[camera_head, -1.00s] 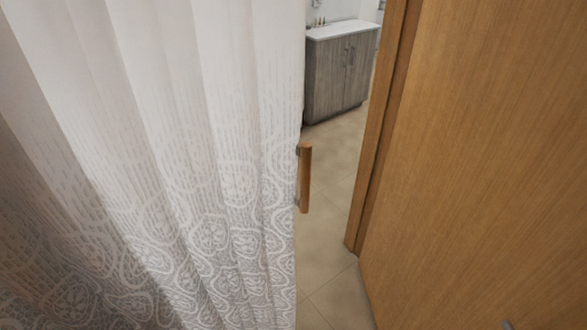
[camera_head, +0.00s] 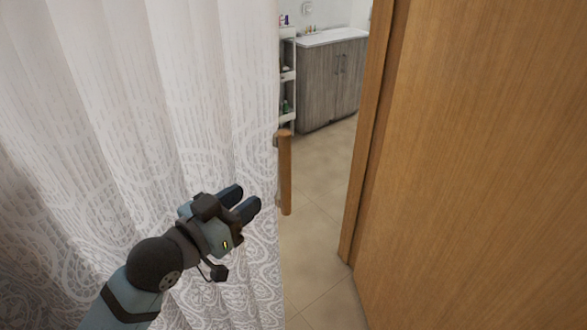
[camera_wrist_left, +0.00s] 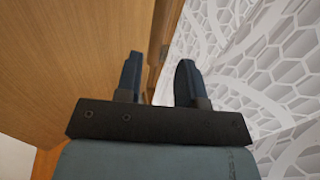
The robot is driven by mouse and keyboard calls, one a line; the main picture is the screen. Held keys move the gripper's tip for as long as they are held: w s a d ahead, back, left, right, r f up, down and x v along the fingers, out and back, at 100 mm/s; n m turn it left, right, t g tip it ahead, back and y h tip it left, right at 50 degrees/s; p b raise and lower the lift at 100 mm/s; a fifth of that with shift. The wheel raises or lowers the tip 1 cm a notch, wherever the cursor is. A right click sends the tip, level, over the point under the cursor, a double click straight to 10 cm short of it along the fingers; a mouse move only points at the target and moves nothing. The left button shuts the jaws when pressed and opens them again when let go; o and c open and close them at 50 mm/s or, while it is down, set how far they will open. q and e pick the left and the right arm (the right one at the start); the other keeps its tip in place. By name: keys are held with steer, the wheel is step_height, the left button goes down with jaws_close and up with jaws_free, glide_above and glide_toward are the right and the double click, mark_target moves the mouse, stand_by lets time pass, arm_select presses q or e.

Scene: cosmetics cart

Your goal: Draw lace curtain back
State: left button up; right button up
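The white lace curtain (camera_head: 190,110) hangs in folds across the left of the head view, with swirling lace lower down. A wooden upright handle (camera_head: 285,172) is at its right edge. My left gripper (camera_head: 249,197) is in front of the curtain, just left of the handle's lower half. Its two fingers are apart and point toward the handle. In the left wrist view the open fingers (camera_wrist_left: 157,75) have a visible gap between them, with the curtain (camera_wrist_left: 250,50) to the right. I cannot tell whether they touch anything. My right gripper is not in view.
A wooden door or panel (camera_head: 480,170) fills the right side, with a wooden frame post (camera_head: 365,140) beside it. Through the gap are a tiled floor (camera_head: 320,200), a grey cabinet (camera_head: 330,85) and a narrow shelf cart (camera_head: 287,80) with small bottles.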

mark_target(281, 173)
arm_select(q)
steer(key=p+x, duration=0.1)
steer(key=x, duration=1.1)
steer(key=shift+w+d, duration=0.25)
steer(key=shift+w, duration=0.05)
steer(key=shift+w+d, duration=0.2)
steer(key=shift+w, duration=0.05)
steer(key=shift+c, duration=0.5)
jaws_close()
